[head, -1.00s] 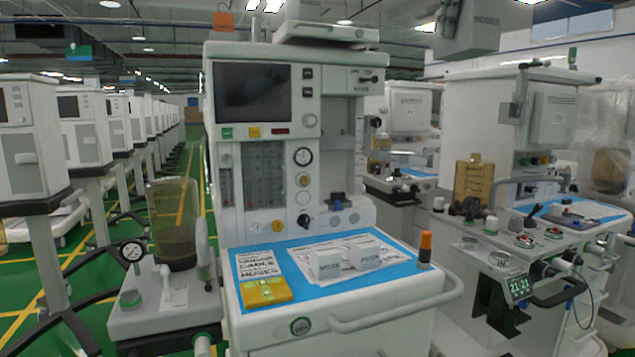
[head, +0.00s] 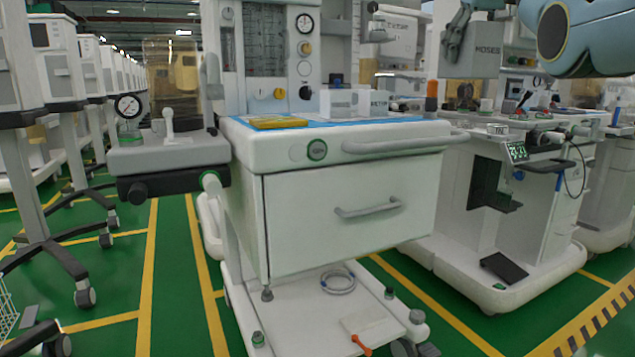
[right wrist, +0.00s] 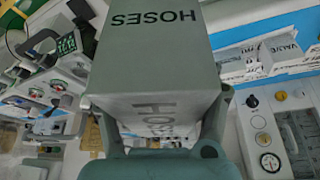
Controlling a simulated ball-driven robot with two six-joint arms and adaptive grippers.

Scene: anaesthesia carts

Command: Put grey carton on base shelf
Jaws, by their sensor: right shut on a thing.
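The grey carton (head: 480,58), marked HOSES, is at the upper right of the head view, up in the air. It also fills the middle of the right wrist view (right wrist: 155,55). My right gripper (head: 456,36) is shut on it, with a finger along its side. The base shelf (head: 305,312) is the low white deck of the middle cart, below the drawer, at the bottom of the head view. The carton is well above and to the right of this shelf. My left gripper is not in view.
A coiled tube (head: 338,281) and a white item with an orange handle (head: 370,332) lie on the shelf. The white drawer (head: 345,215) overhangs its back part. A second cart (head: 500,240) stands right.

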